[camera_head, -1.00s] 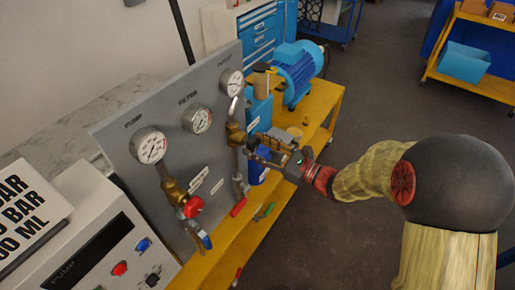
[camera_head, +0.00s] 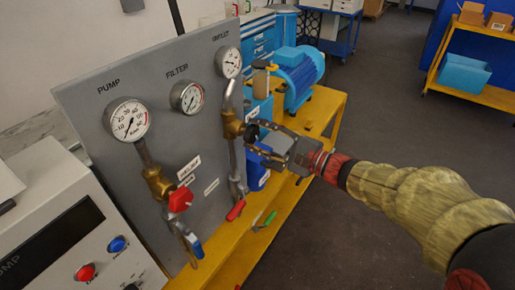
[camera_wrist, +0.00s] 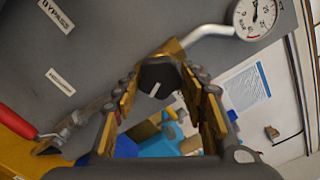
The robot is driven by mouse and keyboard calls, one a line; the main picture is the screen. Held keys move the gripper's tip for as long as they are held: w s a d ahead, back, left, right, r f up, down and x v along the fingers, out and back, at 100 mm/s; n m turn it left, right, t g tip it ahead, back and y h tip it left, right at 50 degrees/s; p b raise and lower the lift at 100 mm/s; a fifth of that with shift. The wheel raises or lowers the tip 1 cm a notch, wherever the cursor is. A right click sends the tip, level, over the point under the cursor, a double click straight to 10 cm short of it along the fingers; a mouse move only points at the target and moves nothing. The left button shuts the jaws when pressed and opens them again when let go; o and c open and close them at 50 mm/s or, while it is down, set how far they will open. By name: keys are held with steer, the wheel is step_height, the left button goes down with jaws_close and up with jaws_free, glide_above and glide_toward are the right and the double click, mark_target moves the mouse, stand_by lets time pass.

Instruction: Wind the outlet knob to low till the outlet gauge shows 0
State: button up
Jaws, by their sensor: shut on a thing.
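The outlet knob (camera_wrist: 158,76) is black with a white pointer line, on a brass valve body (camera_head: 233,126) on the grey panel's right pipe. My gripper (camera_wrist: 162,84) has its two fingers on either side of the knob and is shut on it. In the head view my gripper (camera_head: 262,138) reaches the knob from the right and partly covers it. The outlet gauge (camera_head: 228,62) is a round white dial above, at the panel's top right. It also shows in the wrist view (camera_wrist: 257,17), but its needle's exact value is too small to read.
The pump gauge (camera_head: 127,119), filter gauge (camera_head: 187,96) and a red knob (camera_head: 180,199) sit left on the panel. A red-handled lever (camera_head: 236,210) is below the outlet valve. A blue motor (camera_head: 297,72) stands on the yellow bench behind.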

steer(key=n+b, duration=0.2)
steer(key=shift+f+n+b, duration=0.15)
steer(key=shift+n+b, duration=0.25)
steer(key=n, duration=0.3)
steer(key=shift+r+n+b, duration=0.2)
steer(key=shift+n+b, duration=0.1)
steer(key=n, duration=0.4)
steer(key=shift+n, duration=0.3)
steer(key=n, duration=0.4)
steer(key=shift+r, duration=0.1)
steer(key=n, duration=0.7)
steer(key=shift+s+a+n, duration=0.1)
steer(key=shift+n, duration=0.3)
steer(key=n, duration=0.4)
steer(key=shift+s+n, duration=0.1)
steer(key=shift+n, duration=2)
